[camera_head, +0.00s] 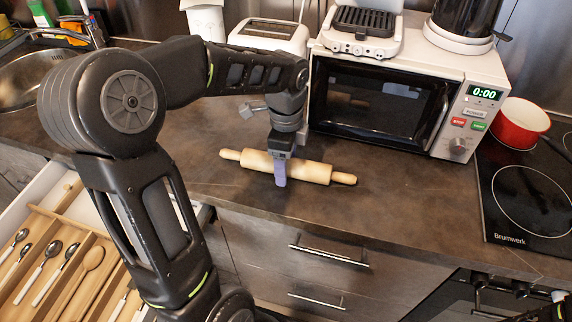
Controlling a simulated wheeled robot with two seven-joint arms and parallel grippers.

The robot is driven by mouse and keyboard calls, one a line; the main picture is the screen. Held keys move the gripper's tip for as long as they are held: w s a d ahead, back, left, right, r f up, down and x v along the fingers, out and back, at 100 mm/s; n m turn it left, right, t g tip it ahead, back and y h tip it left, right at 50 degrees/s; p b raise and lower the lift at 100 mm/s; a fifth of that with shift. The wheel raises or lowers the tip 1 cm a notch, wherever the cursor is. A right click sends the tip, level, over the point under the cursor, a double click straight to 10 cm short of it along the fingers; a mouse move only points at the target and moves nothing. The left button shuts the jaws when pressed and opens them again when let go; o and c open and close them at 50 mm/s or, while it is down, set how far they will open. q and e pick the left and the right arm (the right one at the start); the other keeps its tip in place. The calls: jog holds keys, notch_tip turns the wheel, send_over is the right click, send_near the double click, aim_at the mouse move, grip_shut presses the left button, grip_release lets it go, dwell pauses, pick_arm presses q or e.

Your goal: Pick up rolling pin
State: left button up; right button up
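The rolling pin (312,172) is light wood and lies on the dark countertop in front of the microwave, its handles pointing left and right. My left gripper (280,172) is above the pin's barrel and reaches down over it, a little left of its middle. One purple-grey finger shows across the near side of the pin; the other finger is hidden behind it. I cannot tell whether the fingers press on the pin. My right gripper is not visible.
A white microwave (457,118) stands close behind the pin, with a grill (362,42) on top. A toaster (268,35) is at the back. A red pot (520,122) sits on the hob at right. An open cutlery drawer (60,232) juts out at lower left. The counter right of the pin is clear.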

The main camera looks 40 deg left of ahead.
pick_arm(q)
jog(key=shift+c, duration=0.5)
grip_shut()
dwell(0.3)
